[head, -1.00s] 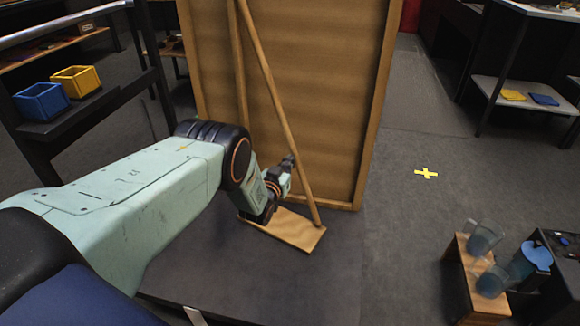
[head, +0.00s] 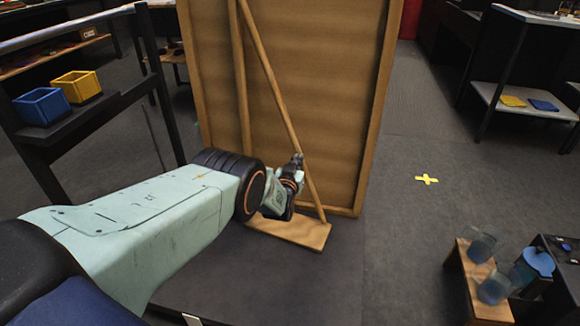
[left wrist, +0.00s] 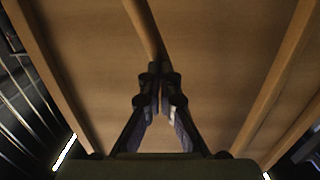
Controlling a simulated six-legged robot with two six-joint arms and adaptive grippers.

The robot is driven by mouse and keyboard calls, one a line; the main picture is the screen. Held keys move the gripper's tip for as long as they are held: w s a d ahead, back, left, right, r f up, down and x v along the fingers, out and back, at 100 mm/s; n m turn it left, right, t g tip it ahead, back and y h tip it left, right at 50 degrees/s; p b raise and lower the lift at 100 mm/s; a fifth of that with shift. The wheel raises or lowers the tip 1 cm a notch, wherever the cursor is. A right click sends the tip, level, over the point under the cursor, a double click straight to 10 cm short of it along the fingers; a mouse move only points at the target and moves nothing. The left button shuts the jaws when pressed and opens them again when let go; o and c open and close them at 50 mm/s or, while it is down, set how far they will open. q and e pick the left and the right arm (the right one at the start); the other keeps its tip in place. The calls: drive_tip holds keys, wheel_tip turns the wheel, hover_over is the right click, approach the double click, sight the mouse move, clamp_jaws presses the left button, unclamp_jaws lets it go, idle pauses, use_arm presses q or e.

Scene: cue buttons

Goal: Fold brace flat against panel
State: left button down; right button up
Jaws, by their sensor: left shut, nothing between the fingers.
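The wooden panel (head: 345,100) stands upright ahead, with a raised frame around it. The brace (head: 271,85) is a thin wooden bar slanting from the panel's upper left down to a low wooden foot board (head: 300,234) on the floor. My left gripper (head: 298,160) is shut and empty, close to the brace's lower half on its left side. In the left wrist view the brace (left wrist: 142,28) runs down to the closed fingertips (left wrist: 160,70); I cannot tell whether they touch it. The fingers hide part of the brace there. My right gripper is out of view.
A black shelf (head: 75,118) at the left holds a blue bin (head: 41,106) and a yellow bin (head: 77,86). A wooden stand (head: 461,283) with clear cups is at lower right. The floor around the yellow cross (head: 427,180) is clear.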

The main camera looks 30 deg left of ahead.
use_arm(q)
drive_tip(key=shift+w+d, duration=0.2)
drive_tip(key=shift+w, duration=0.6)
drive_tip(key=shift+s, duration=0.1)
